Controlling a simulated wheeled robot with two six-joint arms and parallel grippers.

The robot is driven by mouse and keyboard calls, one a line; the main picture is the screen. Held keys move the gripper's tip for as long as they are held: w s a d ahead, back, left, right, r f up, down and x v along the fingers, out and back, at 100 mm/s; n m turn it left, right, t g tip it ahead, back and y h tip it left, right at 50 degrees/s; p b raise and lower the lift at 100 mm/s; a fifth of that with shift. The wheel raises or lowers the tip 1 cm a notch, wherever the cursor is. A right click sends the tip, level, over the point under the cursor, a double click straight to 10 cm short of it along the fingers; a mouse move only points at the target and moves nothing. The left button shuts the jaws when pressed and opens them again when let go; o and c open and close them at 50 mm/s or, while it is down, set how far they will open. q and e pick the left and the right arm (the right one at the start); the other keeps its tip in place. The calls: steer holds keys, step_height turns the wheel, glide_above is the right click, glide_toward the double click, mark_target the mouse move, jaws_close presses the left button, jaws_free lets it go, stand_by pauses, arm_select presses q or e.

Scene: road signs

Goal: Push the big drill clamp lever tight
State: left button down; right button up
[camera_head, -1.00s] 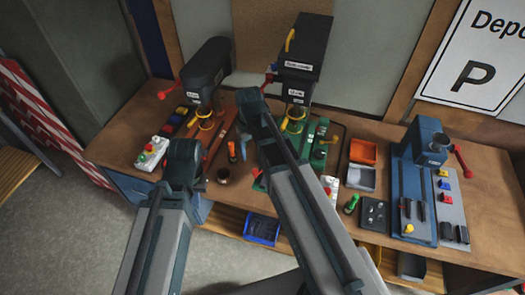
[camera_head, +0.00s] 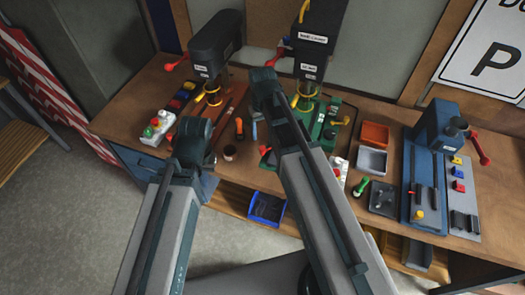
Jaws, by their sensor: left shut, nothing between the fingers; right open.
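A large black drill press (camera_head: 316,45) stands at the back, with white labels too small to read and a yellow ring below its head. Its green base (camera_head: 321,108) is partly hidden behind my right arm. A red part (camera_head: 265,150) shows at the left of this base; I cannot tell whether it is the clamp lever. A red-knobbed handle (camera_head: 283,51) sticks out left of the drill head. My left arm reaches in front of the bench and my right arm reaches up before the big drill. Neither gripper can be made out; the arm links hide them.
A smaller black drill (camera_head: 214,45) stands left, near a white button box (camera_head: 158,127). Right are an orange tray (camera_head: 375,134), a grey tray (camera_head: 371,160) and a blue machine (camera_head: 437,130). A blue bin (camera_head: 267,208) sits on the shelf below the wooden bench.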

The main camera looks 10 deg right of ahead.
mark_target(262, 148)
step_height(262, 148, down, 9)
steer(key=b, duration=0.7)
steer(key=shift+r+b, duration=0.2)
steer(key=shift+b, duration=0.1)
jaws_close()
stand_by(0.8)
